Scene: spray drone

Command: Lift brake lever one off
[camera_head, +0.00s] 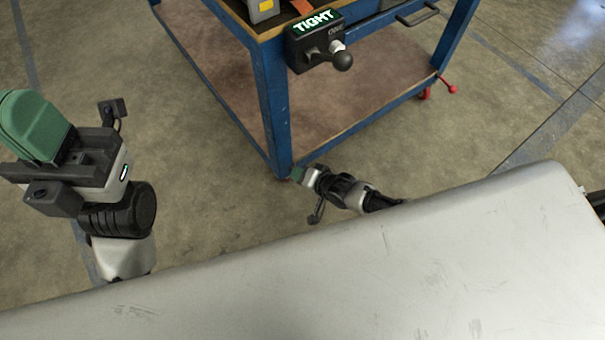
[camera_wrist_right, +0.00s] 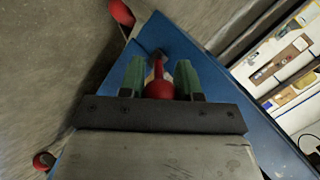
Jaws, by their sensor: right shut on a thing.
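In the right wrist view, a red ball knob on a short red brake lever (camera_wrist_right: 159,86) sits between the green fingertips of my right gripper (camera_wrist_right: 161,78), against the blue cart frame. The fingers are shut on the knob. In the head view, my right gripper (camera_head: 298,174) is low at the foot of the cart's near leg, and the lever it holds is hidden there. Another red brake lever (camera_head: 449,88) shows at the cart's right leg. My left gripper (camera_head: 35,125) hangs at the left, away from the cart; its finger gap is not visible.
The blue cart (camera_head: 275,105) has a brown lower shelf (camera_head: 225,60). A black box with a knob and a "TIGHT" display (camera_head: 312,45) is fixed at its upper near corner. A red wheel (camera_head: 425,94) shows at right. Concrete floor is open around the cart.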

